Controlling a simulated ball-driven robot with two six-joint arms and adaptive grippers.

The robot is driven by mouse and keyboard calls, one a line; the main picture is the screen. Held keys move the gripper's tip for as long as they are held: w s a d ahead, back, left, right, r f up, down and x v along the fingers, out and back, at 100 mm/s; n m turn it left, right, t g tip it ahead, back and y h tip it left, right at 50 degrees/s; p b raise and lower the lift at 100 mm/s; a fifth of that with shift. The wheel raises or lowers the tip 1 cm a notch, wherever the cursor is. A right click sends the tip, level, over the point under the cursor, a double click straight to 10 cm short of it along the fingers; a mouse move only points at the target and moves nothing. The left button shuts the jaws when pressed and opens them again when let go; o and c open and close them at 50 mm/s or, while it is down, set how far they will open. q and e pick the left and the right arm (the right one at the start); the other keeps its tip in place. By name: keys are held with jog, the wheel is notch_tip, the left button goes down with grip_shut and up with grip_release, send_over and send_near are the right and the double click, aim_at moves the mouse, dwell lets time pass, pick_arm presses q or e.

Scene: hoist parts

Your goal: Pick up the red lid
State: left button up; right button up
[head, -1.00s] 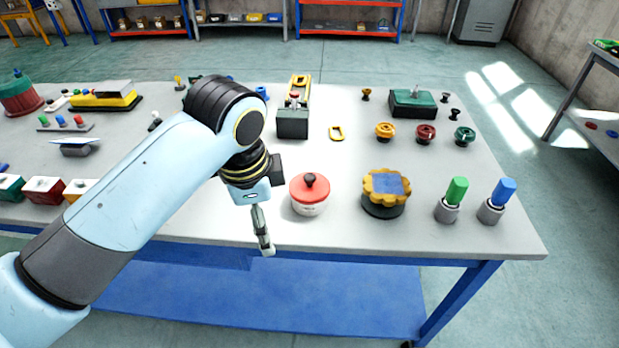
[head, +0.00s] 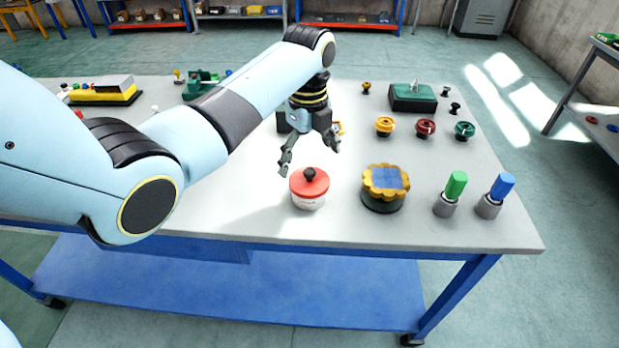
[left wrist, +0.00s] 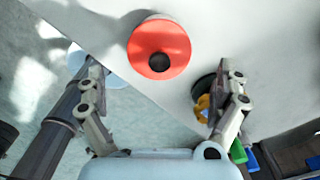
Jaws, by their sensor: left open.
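The red lid (head: 309,183) with a black knob sits on a white round pot (head: 309,202) near the front of the table. In the left wrist view the red lid (left wrist: 159,48) lies ahead of the fingers, toward the top, with its black knob near the centre. My left gripper (head: 309,160) is open and empty, above and a little behind the lid, its fingers pointing down. It also shows in the left wrist view (left wrist: 160,90), its two fingers wide apart. Nothing is between them. My right gripper is not seen.
A dark round pot with a yellow scalloped, blue-topped lid (head: 386,181) stands right of the red lid. Green (head: 454,190) and blue (head: 498,195) capped cylinders stand farther right. Yellow, red and green knobs lie behind. The table's front edge (head: 350,245) is close to the pot.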

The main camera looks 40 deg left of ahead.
aim_at(308, 169)
pick_arm(q)
notch_tip(308, 169, down, 5)
jog(key=shift+a+f, duration=0.1)
jog(key=c, duration=1.2)
jog(key=shift+o, duration=0.2)
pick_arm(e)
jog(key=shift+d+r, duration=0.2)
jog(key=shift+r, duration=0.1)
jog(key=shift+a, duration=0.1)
